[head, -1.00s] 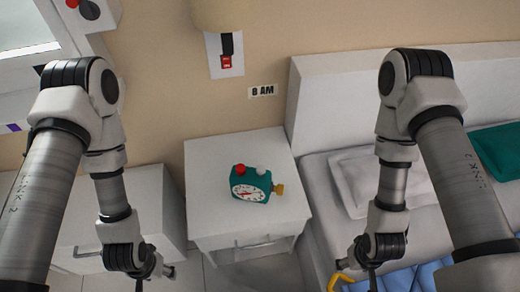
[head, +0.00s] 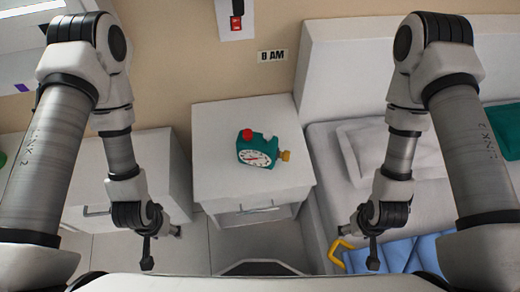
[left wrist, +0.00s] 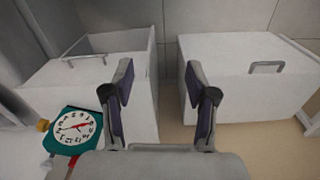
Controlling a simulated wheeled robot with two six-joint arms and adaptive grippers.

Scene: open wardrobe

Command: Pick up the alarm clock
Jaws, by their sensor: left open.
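The alarm clock (head: 257,152) is teal with a white round face, a red button on top and a brass knob at its right. It stands on the white nightstand (head: 215,178). In the left wrist view the clock (left wrist: 75,129) shows at the lower left, outside the fingers. My left gripper (head: 160,246) is open and empty, in front and to the left of the nightstand in the head view. Its two fingers (left wrist: 162,104) are spread in the left wrist view. My right gripper (head: 370,255) hangs near the bed, with its jaws unclear.
A white cabinet (head: 95,165) with a handle stands left of the nightstand. A bed with a white pillow (head: 372,150) and blue cloth (head: 400,256) is at the right. A yellow handle (head: 340,250) is beside my right gripper. Tiled floor (head: 190,250) shows in front.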

